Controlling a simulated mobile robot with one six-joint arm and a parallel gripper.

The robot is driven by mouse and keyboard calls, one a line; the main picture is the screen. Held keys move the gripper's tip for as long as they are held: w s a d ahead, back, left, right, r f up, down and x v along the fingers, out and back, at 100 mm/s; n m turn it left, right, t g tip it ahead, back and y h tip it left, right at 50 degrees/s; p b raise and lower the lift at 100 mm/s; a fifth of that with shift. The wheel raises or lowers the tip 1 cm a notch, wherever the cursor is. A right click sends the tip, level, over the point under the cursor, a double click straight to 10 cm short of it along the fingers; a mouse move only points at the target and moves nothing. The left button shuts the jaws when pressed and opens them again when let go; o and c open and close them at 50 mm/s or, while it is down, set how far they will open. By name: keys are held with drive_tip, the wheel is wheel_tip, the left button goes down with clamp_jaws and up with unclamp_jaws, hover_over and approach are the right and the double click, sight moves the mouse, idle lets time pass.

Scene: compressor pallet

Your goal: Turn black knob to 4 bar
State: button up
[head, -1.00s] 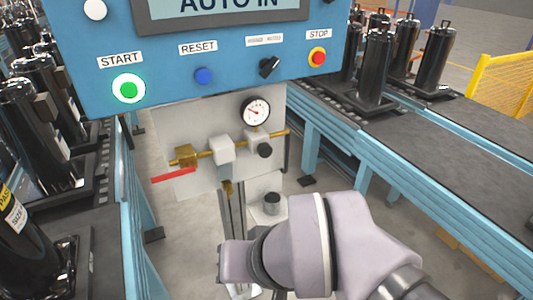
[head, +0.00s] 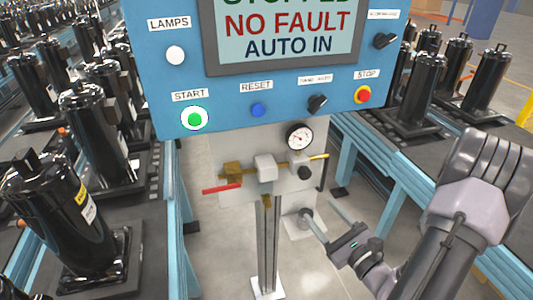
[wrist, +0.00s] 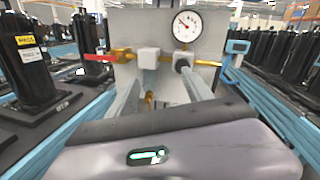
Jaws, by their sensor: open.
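The black knob (head: 304,173) sits on the pneumatic unit under the round white gauge (head: 299,136). In the wrist view the knob (wrist: 182,62) shows below the gauge (wrist: 187,26), beside the tip of the right finger, which partly covers it. The gauge needle points to the upper left; its value is too small to read. My gripper (head: 322,210) is open and empty, below and to the right of the knob in the head view. In the wrist view its two fingers (wrist: 159,74) point toward the unit, apart from each other.
A blue control panel (head: 150,80) with buttons and switches overhangs the unit. A red lever (head: 222,188) and brass valve (head: 231,170) sit left of the knob. Conveyors with black compressors (head: 105,135) run on both sides. A metal post (head: 268,245) stands below the unit.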

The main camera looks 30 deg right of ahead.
drive_tip(key=s+d+f+m+h, duration=0.2)
drive_tip(key=d+h, duration=0.1)
drive_tip(key=b, duration=0.6)
approach(307, 176)
drive_tip(key=shift+g, duration=0.3)
drive_tip(key=x, duration=0.9)
drive_tip(key=shift+w+a+r, duration=0.1)
drive_tip(key=shift+w+r, duration=0.1)
drive_tip(key=shift+r, duration=0.05)
clamp_jaws()
drive_tip(key=shift+m+p, duration=0.3)
drive_tip(key=shift+m, duration=0.1)
